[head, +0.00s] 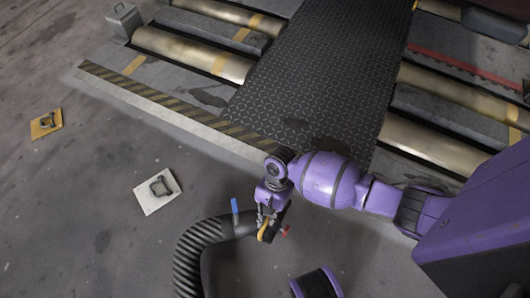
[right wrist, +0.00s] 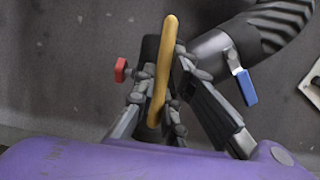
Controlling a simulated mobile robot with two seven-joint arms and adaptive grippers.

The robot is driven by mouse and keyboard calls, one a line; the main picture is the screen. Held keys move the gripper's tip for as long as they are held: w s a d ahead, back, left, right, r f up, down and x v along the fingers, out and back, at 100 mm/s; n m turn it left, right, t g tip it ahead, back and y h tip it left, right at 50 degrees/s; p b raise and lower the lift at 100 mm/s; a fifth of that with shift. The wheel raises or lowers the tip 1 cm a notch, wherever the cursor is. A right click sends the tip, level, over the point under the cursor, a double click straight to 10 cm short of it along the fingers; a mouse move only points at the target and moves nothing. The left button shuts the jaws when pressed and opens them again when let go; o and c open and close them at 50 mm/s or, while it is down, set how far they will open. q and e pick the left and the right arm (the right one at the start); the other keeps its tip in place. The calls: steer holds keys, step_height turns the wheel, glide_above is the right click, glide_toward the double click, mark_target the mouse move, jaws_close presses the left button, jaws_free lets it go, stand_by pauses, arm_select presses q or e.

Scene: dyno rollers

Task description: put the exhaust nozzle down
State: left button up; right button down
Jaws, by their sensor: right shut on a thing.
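The exhaust nozzle (head: 240,226) is a dark grey tube on the end of a ribbed black hose (head: 188,258). It has a yellow loop handle, a blue lever (head: 235,206) and a red knob (head: 285,231). My right gripper (head: 265,217) is shut on the yellow handle, above the floor; the exact height is hard to tell. In the right wrist view the fingers close from both sides on the yellow handle (right wrist: 163,75). The nozzle's grey collar (right wrist: 216,52) and hose run to the upper right there. My left gripper is not in view.
A white plate with a grey bracket (head: 150,205) lies on the floor left of the nozzle. A yellow plate with a bracket (head: 42,130) lies farther left. The roller bed with its striped edge (head: 170,108) and a grey box (head: 122,22) lie beyond. Floor between is clear.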

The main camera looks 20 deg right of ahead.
mark_target(252, 215)
steer(key=shift+w+d+f, duration=0.15)
steer(key=shift+w+f, duration=0.3)
steer(key=shift+f, duration=0.05)
steer(key=f+b, duration=0.1)
steer(key=f, duration=0.1)
steer(key=f+b, duration=0.1)
steer(key=shift+w+d+f+b, duration=0.2)
steer(key=shift+f+b, duration=0.15)
steer(key=shift+b, duration=0.05)
steer(key=shift+w, duration=0.1)
steer(key=c, duration=1.8)
jaws_free()
steer(key=shift+f, duration=0.1)
